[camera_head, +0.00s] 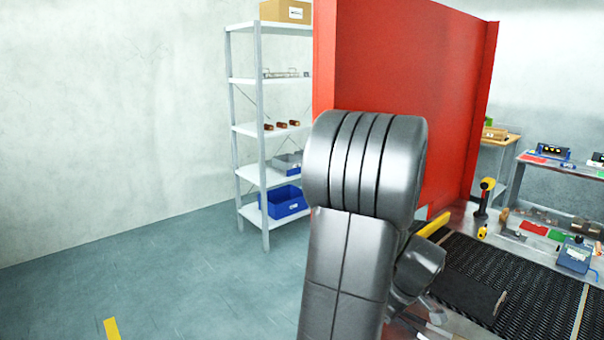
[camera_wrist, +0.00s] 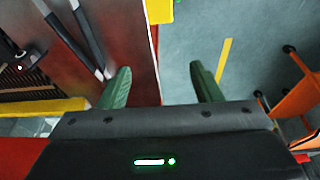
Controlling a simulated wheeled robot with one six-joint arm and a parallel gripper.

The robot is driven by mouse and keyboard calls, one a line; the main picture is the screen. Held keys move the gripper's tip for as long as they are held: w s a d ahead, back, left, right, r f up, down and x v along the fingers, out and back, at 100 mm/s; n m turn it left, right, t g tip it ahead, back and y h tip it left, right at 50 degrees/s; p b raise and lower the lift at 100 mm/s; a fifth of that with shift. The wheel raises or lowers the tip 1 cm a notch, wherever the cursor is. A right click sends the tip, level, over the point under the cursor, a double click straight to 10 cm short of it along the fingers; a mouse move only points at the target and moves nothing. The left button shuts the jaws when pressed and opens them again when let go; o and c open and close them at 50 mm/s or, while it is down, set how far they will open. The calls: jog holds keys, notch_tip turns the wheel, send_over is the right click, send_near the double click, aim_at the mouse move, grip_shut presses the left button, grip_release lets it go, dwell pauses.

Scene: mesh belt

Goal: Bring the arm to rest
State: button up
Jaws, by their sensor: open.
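My arm (camera_head: 365,165) rises in the middle of the head view, and its large grey joint hides part of the red panel and the belt. My gripper (camera_wrist: 160,85) shows in the wrist view with its two green fingers spread apart. Nothing is between the fingers. It points down past the edge of a metal surface (camera_wrist: 120,30), with the grey floor (camera_wrist: 200,40) under the right finger. In the head view the fingers are hidden or too small to make out.
A black mesh belt (camera_head: 520,290) runs at the lower right. A red panel (camera_head: 410,70) stands behind my arm. A shelf rack (camera_head: 258,130) holds a blue bin (camera_head: 285,203). An orange cart-like frame (camera_wrist: 300,100) is at right in the wrist view. The left floor (camera_head: 170,280) is clear.

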jog(key=w+a+t, duration=0.1)
jog(key=w+a, duration=0.3)
jog(key=a, duration=0.1)
jog(key=shift+f+m, duration=0.2)
jog(key=shift+m, duration=0.2)
